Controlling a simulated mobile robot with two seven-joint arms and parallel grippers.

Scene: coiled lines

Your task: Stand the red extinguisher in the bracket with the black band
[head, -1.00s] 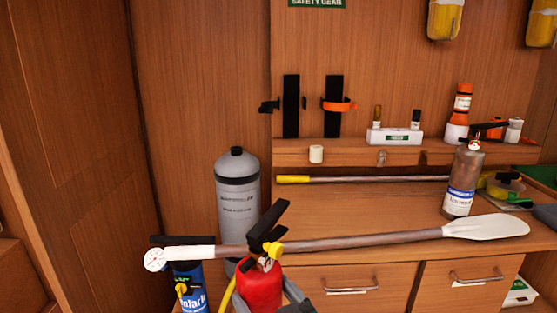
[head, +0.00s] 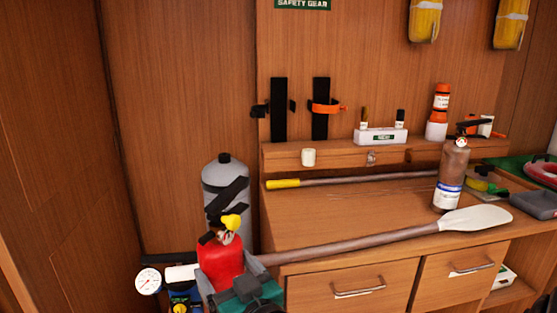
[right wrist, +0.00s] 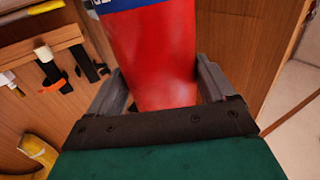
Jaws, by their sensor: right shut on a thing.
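The red extinguisher (head: 221,262) is upright at the lower middle of the head view, with a black handle and yellow gauge on top. My right gripper (head: 232,280) is shut on its body; in the right wrist view the red body (right wrist: 155,55) sits between both grey fingers (right wrist: 160,85). The bracket with the black band (head: 278,110) is a dark upright strip on the wood wall, above and right of the extinguisher; it looks empty. The extinguisher is apart from it. My left gripper is not in view.
A bracket with an orange band (head: 321,108) is just right of the black one. A grey cylinder (head: 225,178) stands behind the extinguisher. A blue cylinder (head: 183,296) is left.

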